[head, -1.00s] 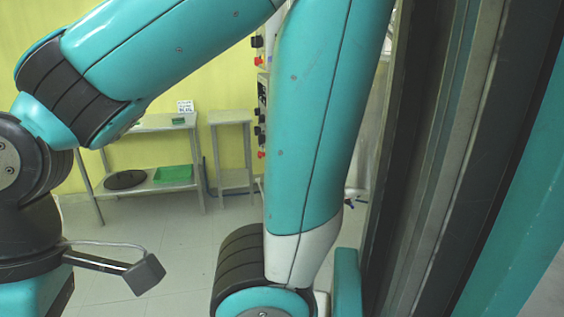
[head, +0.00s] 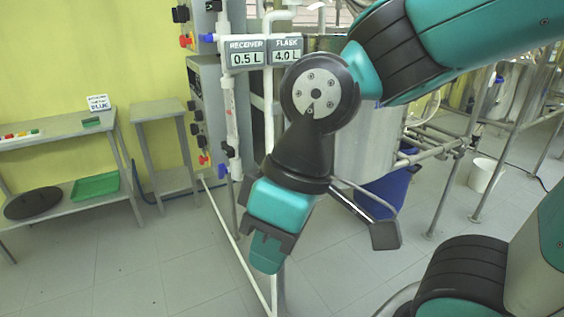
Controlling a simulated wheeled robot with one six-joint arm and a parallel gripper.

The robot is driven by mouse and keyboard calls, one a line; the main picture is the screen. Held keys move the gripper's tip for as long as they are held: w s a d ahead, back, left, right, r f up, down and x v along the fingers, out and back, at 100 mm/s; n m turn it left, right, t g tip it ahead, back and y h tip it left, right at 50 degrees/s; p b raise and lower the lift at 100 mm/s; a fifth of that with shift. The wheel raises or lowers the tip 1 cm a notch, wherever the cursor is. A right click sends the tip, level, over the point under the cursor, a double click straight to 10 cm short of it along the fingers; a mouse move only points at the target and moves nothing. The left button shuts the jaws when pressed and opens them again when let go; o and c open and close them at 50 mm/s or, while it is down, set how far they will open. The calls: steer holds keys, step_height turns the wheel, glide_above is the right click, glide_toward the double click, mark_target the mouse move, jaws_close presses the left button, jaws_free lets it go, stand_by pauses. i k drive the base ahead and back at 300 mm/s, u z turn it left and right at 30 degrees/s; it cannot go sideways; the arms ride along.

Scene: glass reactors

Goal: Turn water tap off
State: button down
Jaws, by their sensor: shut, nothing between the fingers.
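My gripper (head: 266,256) is shut and empty. It points down in front of the reactor frame, in the middle of the head view. Valves with blue handles sit on the white pipe left of my arm, an upper blue handle (head: 208,38) and a lower blue handle (head: 223,171). Red knobs also show, an upper red knob (head: 185,40) and a lower red knob (head: 203,160). I cannot tell which of these is the water tap. My gripper is below and to the right of the lower blue handle, apart from it in the picture. My arm hides part of the reactor.
A display reads Receiver 0.5 L and Flask 4.0 L (head: 265,52). A grey control panel (head: 208,90) stands left of the pipes. Shelves (head: 60,133) with a green tray (head: 97,187) stand at left. A white bucket (head: 484,175) is at right. The left floor is clear.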

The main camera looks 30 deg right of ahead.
mark_target(222, 170)
steer(key=u, duration=1.55)
steer(key=i, duration=1.9)
steer(key=z, duration=2.4)
